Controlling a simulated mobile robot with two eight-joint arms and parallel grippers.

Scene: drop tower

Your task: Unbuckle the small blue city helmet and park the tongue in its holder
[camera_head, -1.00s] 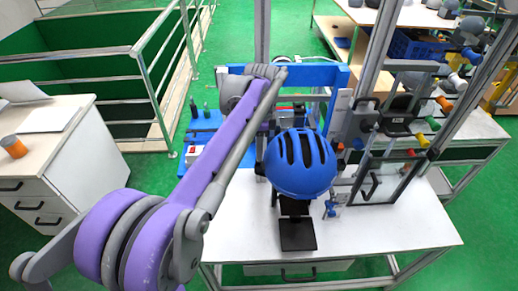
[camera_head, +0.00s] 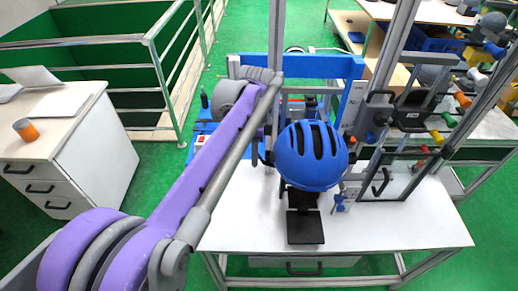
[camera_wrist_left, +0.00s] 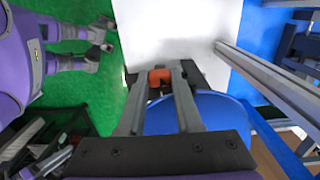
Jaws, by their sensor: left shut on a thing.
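The blue helmet (camera_head: 311,155) sits on a dark stand (camera_head: 305,226) above the white table, its dark vents facing up. My left gripper (camera_head: 264,154) is at the helmet's left side, mostly hidden behind my arm and the helmet's edge. In the left wrist view, the fingers (camera_wrist_left: 160,84) are closed around a small orange-red piece (camera_wrist_left: 160,75), which looks like part of the buckle. The blue helmet shell (camera_wrist_left: 190,113) is just beside and below the fingers there. The strap and tongue are not clearly visible. A small blue fitting (camera_head: 339,201) is right of the stand. My right gripper is not visible.
Grey upright rails (camera_head: 394,45) and a blue crossbeam (camera_head: 310,66) stand behind the helmet. A framed panel with a dark handle (camera_head: 380,182) is to the right. The white table (camera_head: 250,225) is clear at the front. A drawer cabinet (camera_head: 75,150) stands at the left.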

